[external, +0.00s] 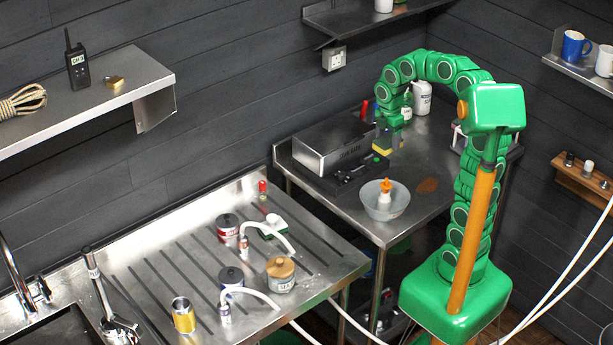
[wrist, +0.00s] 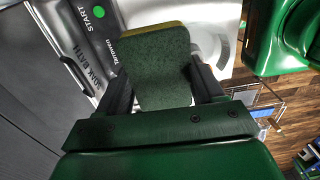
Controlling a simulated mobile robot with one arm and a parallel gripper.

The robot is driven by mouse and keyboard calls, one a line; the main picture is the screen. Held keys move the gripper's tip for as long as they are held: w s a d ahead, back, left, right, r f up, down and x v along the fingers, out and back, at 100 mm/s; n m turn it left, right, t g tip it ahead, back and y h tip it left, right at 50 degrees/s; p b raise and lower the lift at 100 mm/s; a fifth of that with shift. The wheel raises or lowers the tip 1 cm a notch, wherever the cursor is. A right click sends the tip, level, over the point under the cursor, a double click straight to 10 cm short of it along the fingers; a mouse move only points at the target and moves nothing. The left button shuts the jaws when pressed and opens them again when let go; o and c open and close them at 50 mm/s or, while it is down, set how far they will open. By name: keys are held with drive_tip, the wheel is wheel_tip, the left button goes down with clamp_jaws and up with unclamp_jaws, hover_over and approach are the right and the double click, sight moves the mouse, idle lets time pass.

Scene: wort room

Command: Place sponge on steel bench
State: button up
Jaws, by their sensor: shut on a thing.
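My gripper (external: 389,132) is shut on the sponge (wrist: 158,68), which has a dark green scouring face and a yellow edge in the wrist view. The two fingers (wrist: 160,90) press its sides. In the external view the sponge (external: 383,147) is small and partly hidden by my gripper.
A steel bath box (external: 335,142) and the black device (external: 350,175) stand left of my gripper. A bowl (external: 386,204) holding an orange-topped bottle stands in front. White bottles (external: 422,98) stand behind. A brown patch (external: 427,185) lies to the right, with bare steel around it.

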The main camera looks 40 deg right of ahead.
drive_tip(key=s+d, duration=0.2)
drive_tip(key=d, duration=1)
drive_tip(key=s+d, duration=0.2)
drive_tip(key=d, duration=0.9)
hover_over(425, 149)
drive_tip(key=shift+w+f, duration=0.1)
drive_tip(key=shift+f, duration=7.6)
drive_tip(key=shift+w+d+f, duration=0.1)
drive_tip(key=shift+f, duration=0.2)
wheel_tip(425, 149, down, 3)
drive_tip(key=shift+r, duration=0.1)
